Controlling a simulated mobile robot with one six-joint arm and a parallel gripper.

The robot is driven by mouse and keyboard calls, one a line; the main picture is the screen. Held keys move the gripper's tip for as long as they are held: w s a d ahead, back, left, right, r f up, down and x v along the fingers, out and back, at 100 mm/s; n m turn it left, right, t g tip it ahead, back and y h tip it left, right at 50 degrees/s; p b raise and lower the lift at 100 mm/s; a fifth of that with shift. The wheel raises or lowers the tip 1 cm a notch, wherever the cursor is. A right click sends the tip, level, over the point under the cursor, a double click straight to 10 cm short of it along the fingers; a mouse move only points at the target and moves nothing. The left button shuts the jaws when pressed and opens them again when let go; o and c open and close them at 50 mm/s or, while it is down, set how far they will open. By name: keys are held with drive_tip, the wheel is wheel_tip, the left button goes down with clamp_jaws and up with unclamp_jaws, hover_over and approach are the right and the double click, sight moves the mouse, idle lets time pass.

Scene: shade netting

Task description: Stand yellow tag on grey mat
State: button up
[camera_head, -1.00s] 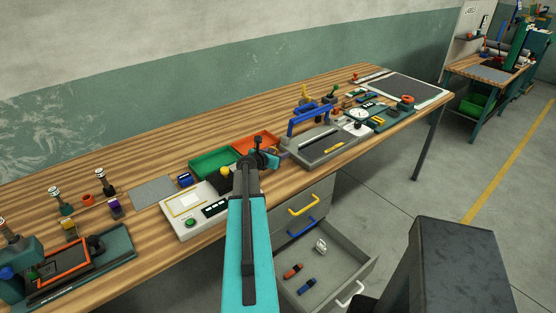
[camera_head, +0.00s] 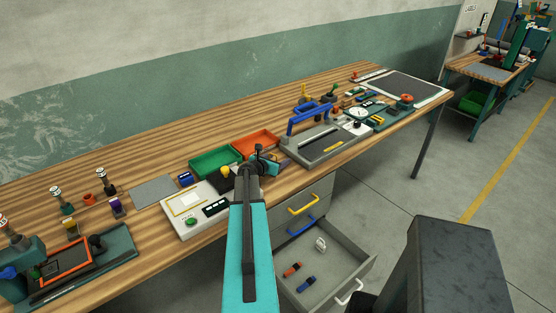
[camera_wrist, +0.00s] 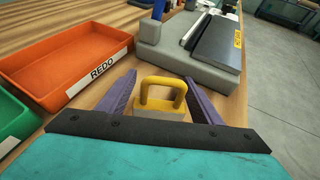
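A yellow looped piece (camera_wrist: 163,94), which I take to be the yellow tag, stands on the bench near its front edge in the wrist view. My gripper (camera_wrist: 161,99) is open, its two purple fingers one on each side of the piece, with a gap at least on the left. In the head view my gripper (camera_head: 277,163) is low over the front edge, and the piece is hidden there. The grey mat (camera_head: 154,191) lies flat and bare on the bench, well to the left.
An orange tray (camera_wrist: 61,62) marked REDO and a green tray (camera_head: 215,163) are left of my gripper. A grey fixture with a blue handle (camera_head: 309,115) is to the right. A white panel box (camera_head: 187,221) stands beside the mat. An open drawer (camera_head: 335,284) juts out below.

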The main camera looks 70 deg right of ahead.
drive_tip(key=shift+o, duration=0.2)
drive_tip(key=shift+r, duration=0.25)
drive_tip(key=shift+b+v, duration=0.35)
drive_tip(key=shift+v, duration=0.95)
drive_tip(key=shift+b+v, duration=1.2)
drive_tip(key=shift+v, duration=3.5)
drive_tip(key=shift+f, duration=0.1)
